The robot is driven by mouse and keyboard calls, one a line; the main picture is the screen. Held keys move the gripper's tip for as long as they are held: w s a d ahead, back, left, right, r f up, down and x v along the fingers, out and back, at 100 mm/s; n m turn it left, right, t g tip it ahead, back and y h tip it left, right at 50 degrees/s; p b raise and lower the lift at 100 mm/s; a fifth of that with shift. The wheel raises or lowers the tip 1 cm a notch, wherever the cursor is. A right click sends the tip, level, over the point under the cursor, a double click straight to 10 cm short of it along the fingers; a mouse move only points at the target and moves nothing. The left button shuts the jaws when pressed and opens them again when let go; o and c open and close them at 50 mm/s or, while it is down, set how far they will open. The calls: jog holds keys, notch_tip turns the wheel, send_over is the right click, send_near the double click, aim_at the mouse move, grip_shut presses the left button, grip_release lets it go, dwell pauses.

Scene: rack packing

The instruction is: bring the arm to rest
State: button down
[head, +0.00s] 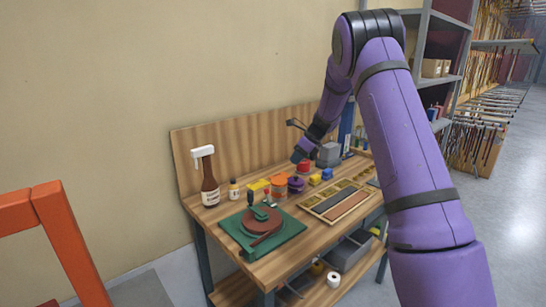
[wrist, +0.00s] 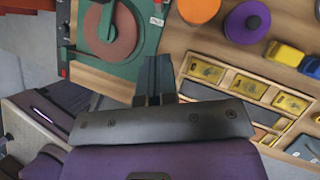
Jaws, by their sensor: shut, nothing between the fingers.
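My purple arm reaches in from the right in the head view and bends down over the workbench (head: 224,228). My gripper (head: 300,155) hangs above the back half of the bench, close to the red-lidded jar in the picture. In the wrist view my gripper (wrist: 155,80) shows as dark fingers, closed together with nothing held. There they appear over the bench between the green fixture and the compartment tray. Whether the fingertips touch anything cannot be told.
A green fixture with a red disc (head: 262,222), a wooden compartment tray (head: 318,212), a spray bottle (head: 208,180), an orange jar (head: 279,186) and a purple pot (head: 296,186) stand on the bench. A grey shelf (head: 428,55) is behind my arm. Open floor lies at right.

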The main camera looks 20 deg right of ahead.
jog(key=s+a+r+n+h, duration=0.1)
jog(key=s+a+r+n, duration=0.5)
jog(key=s+r, duration=0.35)
jog(key=s+a+r+n, duration=0.5)
jog(key=s+r+n, duration=0.2)
jog(key=s+r, duration=0.25)
jog(key=s+a+n+h, duration=0.2)
jog(key=s+n, duration=0.5)
jog(key=s, duration=0.7)
jog(key=s+a+n+t+h, duration=0.1)
jog(key=s+a+n+h, duration=0.1)
jog(key=s+n, duration=0.6)
jog(key=s+a, duration=0.1)
jog(key=s, duration=0.5)
jog(key=shift+r, duration=0.25)
